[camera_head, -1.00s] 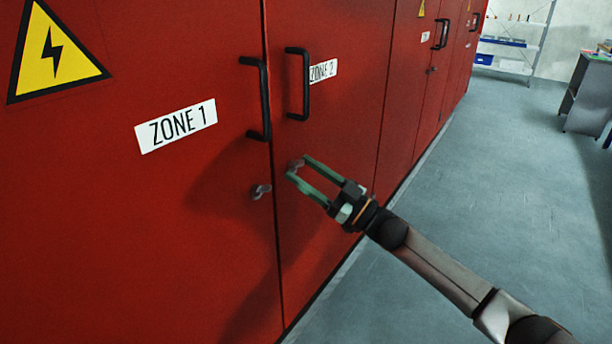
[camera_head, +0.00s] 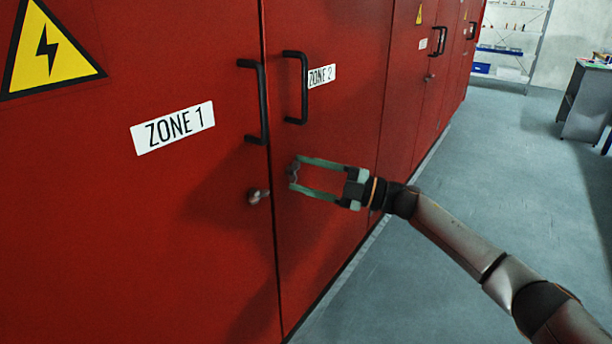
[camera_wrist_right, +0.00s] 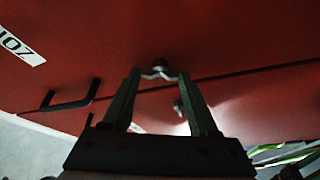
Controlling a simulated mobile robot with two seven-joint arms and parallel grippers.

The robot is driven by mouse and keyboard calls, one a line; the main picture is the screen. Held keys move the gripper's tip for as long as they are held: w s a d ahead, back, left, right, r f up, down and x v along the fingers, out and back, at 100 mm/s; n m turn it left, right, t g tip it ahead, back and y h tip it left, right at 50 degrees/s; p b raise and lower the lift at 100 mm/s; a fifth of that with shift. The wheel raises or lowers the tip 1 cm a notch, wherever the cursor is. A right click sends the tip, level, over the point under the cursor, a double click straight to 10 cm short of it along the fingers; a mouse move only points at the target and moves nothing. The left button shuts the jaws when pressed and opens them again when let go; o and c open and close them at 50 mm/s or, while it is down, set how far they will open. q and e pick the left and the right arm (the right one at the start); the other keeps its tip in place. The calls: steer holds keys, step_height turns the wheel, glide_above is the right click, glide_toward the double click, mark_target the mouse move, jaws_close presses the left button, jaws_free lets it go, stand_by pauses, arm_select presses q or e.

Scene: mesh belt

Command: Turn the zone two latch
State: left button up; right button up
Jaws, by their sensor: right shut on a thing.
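The zone two latch (camera_head: 293,174) is a small grey metal piece on the red ZONE 2 door (camera_head: 335,130), below its black handle (camera_head: 303,88). My right gripper (camera_head: 294,174) reaches it from the right, with its two green fingers on either side. It is shut on the latch, which also shows between the fingertips in the right wrist view (camera_wrist_right: 157,71). The fingers partly cover the latch, so its exact angle is hard to read. My left gripper is out of view.
The ZONE 1 door (camera_head: 200,220) is close on the left, with its own latch (camera_head: 258,196) and black handle (camera_head: 257,100). Both doors look closed. The floor (camera_head: 470,200) at right is open; a shelf (camera_head: 510,50) and a grey desk (camera_head: 585,100) stand far back.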

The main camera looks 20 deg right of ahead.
arm_select(q)
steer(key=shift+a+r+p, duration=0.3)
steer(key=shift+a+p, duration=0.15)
steer(key=shift+p, duration=0.05)
arm_select(e)
steer(key=n+g+h, duration=0.1)
steer(key=n, duration=0.4)
steer(key=shift+r, duration=0.15)
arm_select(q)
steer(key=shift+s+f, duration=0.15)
arm_select(e)
steer(key=shift+h, duration=0.3)
steer(key=o, duration=1)
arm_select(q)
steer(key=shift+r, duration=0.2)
arm_select(e)
steer(key=o, duration=0.4)
